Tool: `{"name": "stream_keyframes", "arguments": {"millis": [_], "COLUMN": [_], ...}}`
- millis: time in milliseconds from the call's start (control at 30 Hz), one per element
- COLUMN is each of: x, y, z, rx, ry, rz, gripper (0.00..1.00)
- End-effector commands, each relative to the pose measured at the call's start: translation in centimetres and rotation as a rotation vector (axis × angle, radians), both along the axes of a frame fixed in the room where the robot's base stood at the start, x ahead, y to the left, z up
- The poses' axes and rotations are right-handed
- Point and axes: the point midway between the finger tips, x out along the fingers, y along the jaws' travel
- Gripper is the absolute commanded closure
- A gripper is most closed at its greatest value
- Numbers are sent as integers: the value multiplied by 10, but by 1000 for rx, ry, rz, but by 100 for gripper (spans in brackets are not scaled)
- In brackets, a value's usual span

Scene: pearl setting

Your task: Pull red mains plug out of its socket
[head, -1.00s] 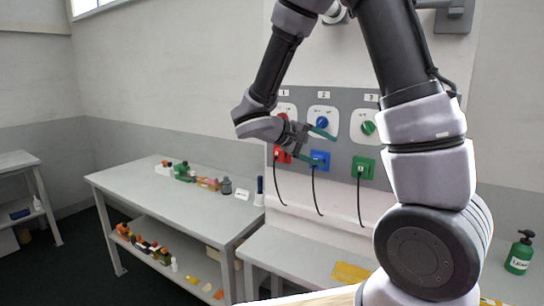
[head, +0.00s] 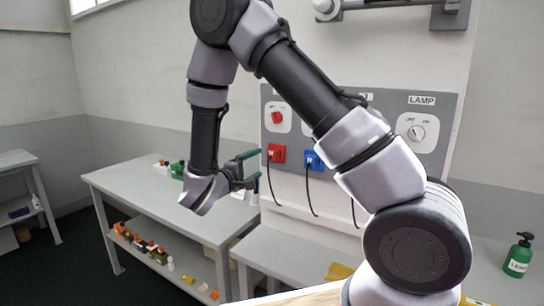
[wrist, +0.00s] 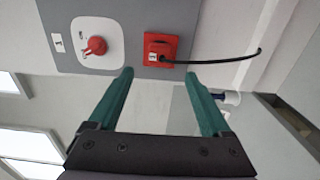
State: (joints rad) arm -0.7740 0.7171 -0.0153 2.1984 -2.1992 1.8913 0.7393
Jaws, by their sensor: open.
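The red mains plug (head: 277,153) sits at the red socket on the grey wall panel, its black cable hanging down. In the wrist view the red plug (wrist: 160,48) lies ahead between the lines of my fingers, its cable running off to the right. My gripper (head: 257,166) is open and empty, just left of the red plug in the head view. In the wrist view my gripper (wrist: 159,74) has its two green fingers spread apart, with the tips short of the plug. The plug and socket are hard to tell apart.
A red rotary knob (wrist: 95,46) is beside the plug on the panel. A blue plug (head: 314,160) with its own cable is to the right. A bench (head: 150,195) with small items stands at left. My arm hides part of the panel.

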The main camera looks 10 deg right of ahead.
Motion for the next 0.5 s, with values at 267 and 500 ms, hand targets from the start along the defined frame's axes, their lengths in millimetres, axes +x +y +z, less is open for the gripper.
{"name": "stream_keyframes", "arguments": {"millis": [267, 500], "x": [3, 21], "y": [-3, -24], "z": [0, 1], "rx": [1, 1], "ry": [1, 0], "rz": [-2, -7], "gripper": [18, 18]}}
